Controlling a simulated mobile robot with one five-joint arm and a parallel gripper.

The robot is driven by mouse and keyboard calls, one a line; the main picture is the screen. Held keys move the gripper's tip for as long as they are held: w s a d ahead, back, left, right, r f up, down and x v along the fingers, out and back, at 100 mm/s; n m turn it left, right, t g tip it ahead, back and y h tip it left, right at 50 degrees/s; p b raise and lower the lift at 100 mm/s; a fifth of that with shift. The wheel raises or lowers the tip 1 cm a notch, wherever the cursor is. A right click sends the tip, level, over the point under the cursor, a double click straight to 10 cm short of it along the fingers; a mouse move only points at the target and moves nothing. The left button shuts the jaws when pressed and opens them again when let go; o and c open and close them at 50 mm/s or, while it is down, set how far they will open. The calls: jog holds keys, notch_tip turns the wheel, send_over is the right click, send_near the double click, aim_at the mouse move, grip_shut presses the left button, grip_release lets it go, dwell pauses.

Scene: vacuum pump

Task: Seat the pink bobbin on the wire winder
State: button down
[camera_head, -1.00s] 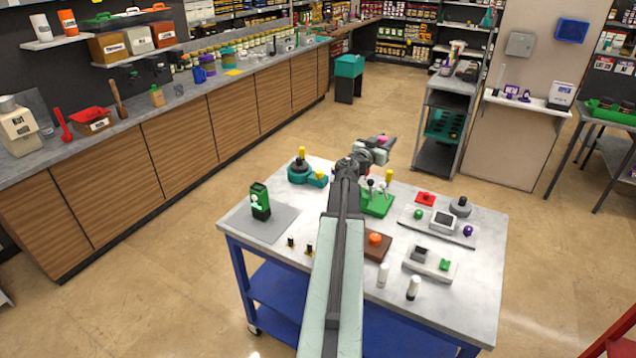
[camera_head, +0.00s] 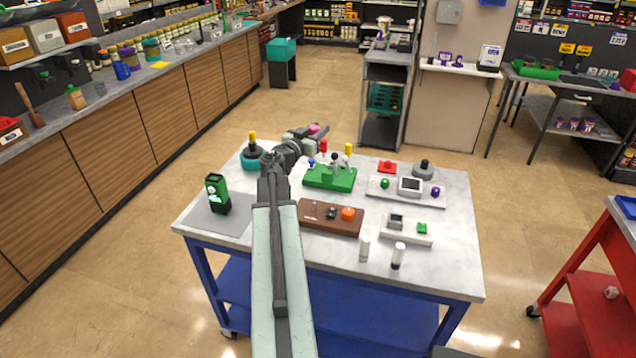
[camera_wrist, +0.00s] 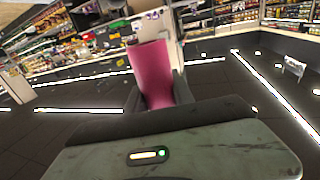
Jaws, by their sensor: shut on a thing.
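The pink bobbin (camera_head: 314,128) is held at the end of my arm, above the far side of the workbench in the head view. My gripper (camera_head: 318,132) is shut on it. In the wrist view the pink bobbin (camera_wrist: 151,68) stands between the two dark fingers, its lower end hidden by the gripper body. On the bench, a teal-based device (camera_head: 250,163) with a yellow knob stands at the far left, partly behind my arm. A green base (camera_head: 320,180) with red, blue and yellow knobs stands near the middle. I cannot tell which fixture is the wire winder.
The workbench (camera_head: 440,270) also bears a green box (camera_head: 217,194), a brown board (camera_head: 328,226) with an orange knob, a pale panel (camera_head: 408,192), a smaller panel (camera_head: 404,232) and two white cylinders. A red cart (camera_head: 585,270) stands to the right. Floor between is clear.

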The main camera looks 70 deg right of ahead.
jog(key=s+a+f+m+g+y+b, duration=0.1)
jog(key=s+a+f+m+g+b, duration=0.15)
jog(key=a+f+b, duration=0.6)
jog(key=b, duration=0.4)
send_over(319, 207)
jog(key=shift+f, duration=3.75)
jog(key=shift+s+d+n+g, duration=0.1)
jog(key=shift+d+n+g, duration=0.05)
jog(key=shift+n+g, duration=0.1)
jog(key=shift+r, duration=0.1)
jog(key=shift+f+b, duration=0.35)
jog(key=shift+b, duration=0.05)
jog(key=shift+f+b, duration=1.1)
jog(key=shift+f, duration=0.1)
jog(key=shift+f+b, duration=0.6)
jog(key=shift+b, duration=0.1)
jog(key=shift+f, duration=0.25)
